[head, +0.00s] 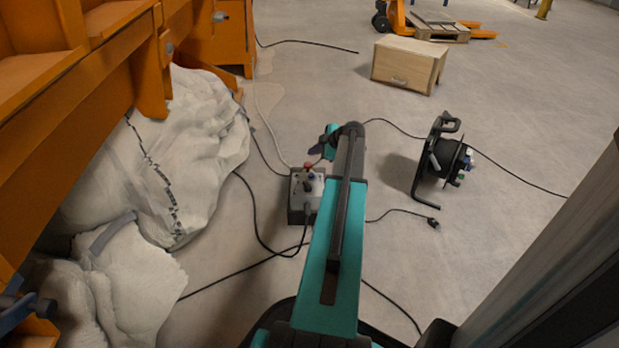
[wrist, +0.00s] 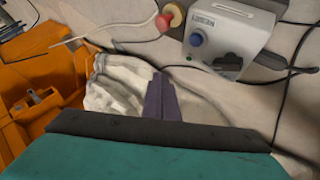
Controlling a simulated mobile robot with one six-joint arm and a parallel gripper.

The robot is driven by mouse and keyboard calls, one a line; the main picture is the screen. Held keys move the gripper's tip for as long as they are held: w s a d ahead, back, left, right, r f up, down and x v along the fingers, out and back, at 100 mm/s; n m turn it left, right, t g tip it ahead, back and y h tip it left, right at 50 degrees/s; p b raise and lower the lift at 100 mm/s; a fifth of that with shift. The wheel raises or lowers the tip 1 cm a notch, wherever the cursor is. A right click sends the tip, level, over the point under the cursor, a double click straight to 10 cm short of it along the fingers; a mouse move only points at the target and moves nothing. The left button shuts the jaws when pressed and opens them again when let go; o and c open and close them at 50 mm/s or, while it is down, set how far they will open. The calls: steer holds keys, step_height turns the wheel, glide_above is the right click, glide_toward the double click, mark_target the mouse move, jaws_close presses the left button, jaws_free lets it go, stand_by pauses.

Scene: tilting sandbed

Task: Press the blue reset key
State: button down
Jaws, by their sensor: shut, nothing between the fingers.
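The blue reset key (wrist: 196,40) is a round blue button on the face of a grey control box (wrist: 232,15). Beside it on the box is a black rocker or knob (wrist: 229,62). A red mushroom button (wrist: 164,22) with a pale yellow collar stands at the box's left edge. In the head view the control box (head: 293,214) sits on the floor, and the blue key (head: 311,177) shows on its top. My gripper (wrist: 161,80) is shut and empty, its purple fingers apart from the key and below it in the wrist view.
White bulk bags (head: 190,150) lie left of the box beside an orange steel frame (head: 110,60). Black cables (head: 262,235) run around the box. A cable reel (head: 441,160) stands to the right, and a wooden crate (head: 405,65) behind.

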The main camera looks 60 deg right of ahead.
steer(key=shift+f, duration=0.1)
steer(key=b, duration=0.2)
glide_above(313, 177)
steer(key=shift+s+d+f, duration=0.1)
steer(key=shift+f, duration=2.9)
steer(key=shift+f+b, duration=0.8)
steer(key=shift+f, duration=0.55)
steer(key=shift+f, duration=0.1)
steer(key=shift+f+b, duration=0.3)
steer(key=shift+b, duration=0.2)
steer(key=shift+f+b, duration=0.5)
steer(key=shift+r, duration=0.9)
